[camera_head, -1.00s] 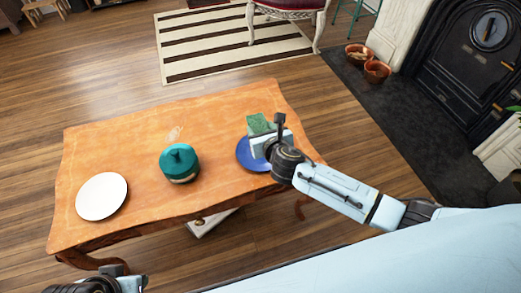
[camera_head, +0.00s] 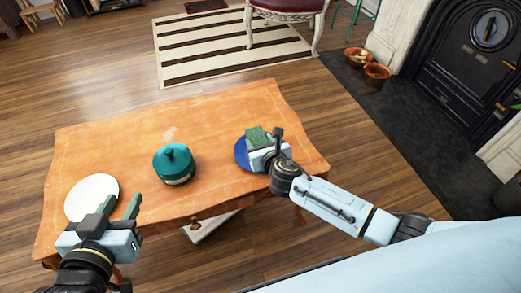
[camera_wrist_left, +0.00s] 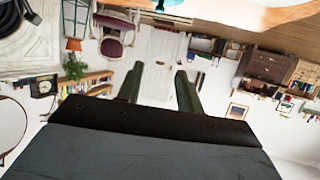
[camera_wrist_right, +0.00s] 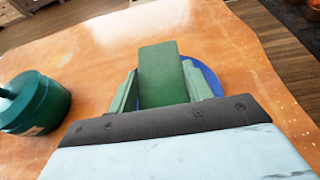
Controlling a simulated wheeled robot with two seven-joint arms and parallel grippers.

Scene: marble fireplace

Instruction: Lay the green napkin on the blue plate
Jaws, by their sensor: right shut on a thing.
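The green napkin (camera_head: 256,137) is a folded block held between the fingers of my right gripper (camera_head: 264,140). In the right wrist view the napkin (camera_wrist_right: 162,75) sits between both fingers, in front of the blue plate (camera_wrist_right: 208,78). The blue plate (camera_head: 241,152) lies on the table's right part, partly hidden by the gripper and napkin. Whether the napkin touches the plate cannot be told. My left gripper (camera_head: 120,207) is open and empty, near the white plate at the table's front left. The left wrist view shows its fingers (camera_wrist_left: 158,82) apart with nothing between them.
The wooden table (camera_head: 110,145) holds a teal lidded pot (camera_head: 174,164) in the middle and a white plate (camera_head: 90,192) at the left. The table's back stretch is clear. A red-seated chair (camera_head: 288,6) and the fireplace (camera_head: 465,60) stand beyond.

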